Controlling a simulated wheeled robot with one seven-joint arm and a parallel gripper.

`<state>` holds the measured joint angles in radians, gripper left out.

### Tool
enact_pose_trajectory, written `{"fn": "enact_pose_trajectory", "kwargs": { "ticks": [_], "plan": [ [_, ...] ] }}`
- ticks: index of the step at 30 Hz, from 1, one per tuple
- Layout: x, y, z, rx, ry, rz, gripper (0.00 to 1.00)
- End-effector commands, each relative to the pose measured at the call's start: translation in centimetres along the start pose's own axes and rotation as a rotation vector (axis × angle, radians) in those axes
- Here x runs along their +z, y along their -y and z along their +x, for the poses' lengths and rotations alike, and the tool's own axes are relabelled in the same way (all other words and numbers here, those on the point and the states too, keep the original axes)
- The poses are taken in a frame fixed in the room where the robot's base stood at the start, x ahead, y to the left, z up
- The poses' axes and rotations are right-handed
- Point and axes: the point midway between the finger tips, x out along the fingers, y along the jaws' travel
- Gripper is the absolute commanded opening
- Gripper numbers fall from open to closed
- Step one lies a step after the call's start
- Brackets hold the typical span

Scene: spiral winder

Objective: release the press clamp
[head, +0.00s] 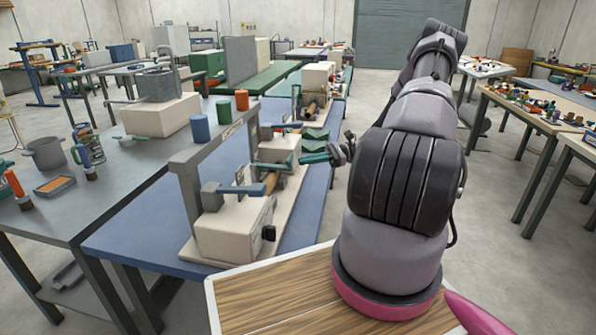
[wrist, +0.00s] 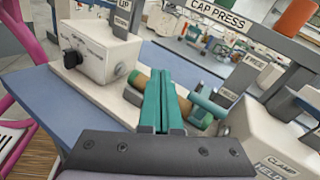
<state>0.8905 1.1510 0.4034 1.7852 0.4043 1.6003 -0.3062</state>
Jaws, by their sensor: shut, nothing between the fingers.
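The cap press (head: 215,150) is a grey frame on a blue table; its labelled beam (wrist: 222,30) crosses the wrist view. The clamp housing (wrist: 262,135), a pale box marked CLAMP and HELD, stands at the right of the wrist view. FREE and HELD plates (wrist: 255,75) show behind it. A teal rod-like handle (wrist: 208,104) lies between the housing and my fingers; its attachment is unclear. My gripper (head: 312,158) is shut and empty, its teal fingers (wrist: 162,98) over the press middle. A brown-and-green cylinder (wrist: 147,80) lies partly hidden behind them.
A pale box (head: 235,228) with a black knob (head: 268,233) and a blue-handled lever (head: 247,190) stands at the near end. Coloured cups (head: 223,110) stand beyond the frame. The blue table's near corner is bare.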

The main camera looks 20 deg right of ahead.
Motion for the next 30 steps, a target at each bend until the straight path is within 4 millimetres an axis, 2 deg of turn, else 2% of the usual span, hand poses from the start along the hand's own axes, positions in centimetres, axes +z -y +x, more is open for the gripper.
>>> {"fn": "enact_pose_trajectory", "kwargs": {
  "ticks": [1, 6, 12, 15, 21, 30],
  "plan": [
    [-1.4, -0.2, -0.4, -0.05, 0.045, 0.025, 0.0],
    [-5.1, -0.3, -1.9, -0.218, 0.184, 0.086, 0.0],
    [-8.6, -0.8, -3.5, -0.394, 0.318, 0.134, 0.0],
    [-9.8, -0.9, -4.0, -0.453, 0.362, 0.148, 0.0],
    [-10.8, -1.1, -4.5, -0.508, 0.4, 0.158, 0.0],
    [-10.8, -1.1, -4.5, -0.509, 0.401, 0.159, 0.0]
  ]
}}
